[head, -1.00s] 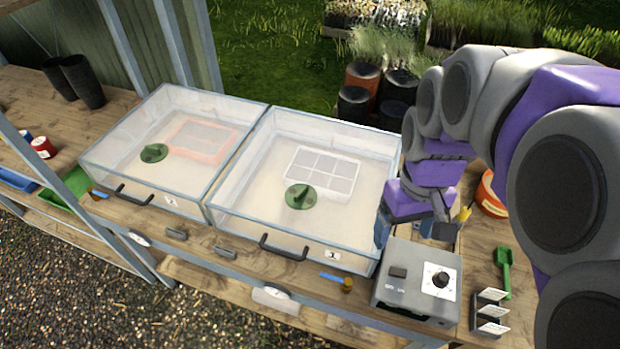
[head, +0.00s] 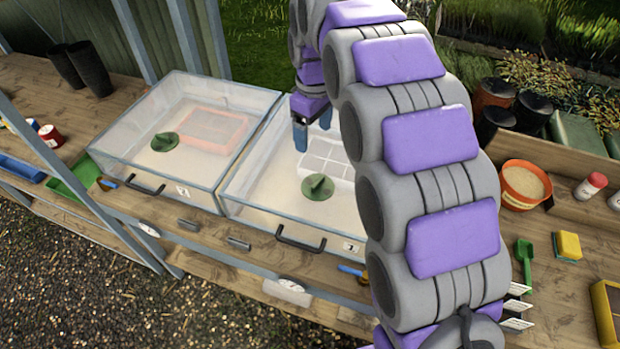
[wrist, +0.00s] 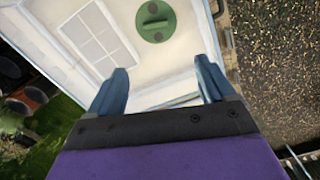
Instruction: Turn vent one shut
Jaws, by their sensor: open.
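Vent one is a green disc with a raised grip (head: 318,187) on the clear lid of the right-hand box (head: 252,205), whose label reads 1. My gripper (head: 313,128) is open and empty, above the back part of this box and apart from the vent. Its two blue fingers (wrist: 161,84) are spread in the wrist view. My arm covers the right side of the box in the head view.
A second box (head: 150,185), labelled 2, with its own green vent (head: 165,142), stands to the left. A white tray (head: 330,157) lies inside box one. An orange pot (head: 524,184), green scoop (head: 523,262) and yellow sponge (head: 567,246) are on the bench at right.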

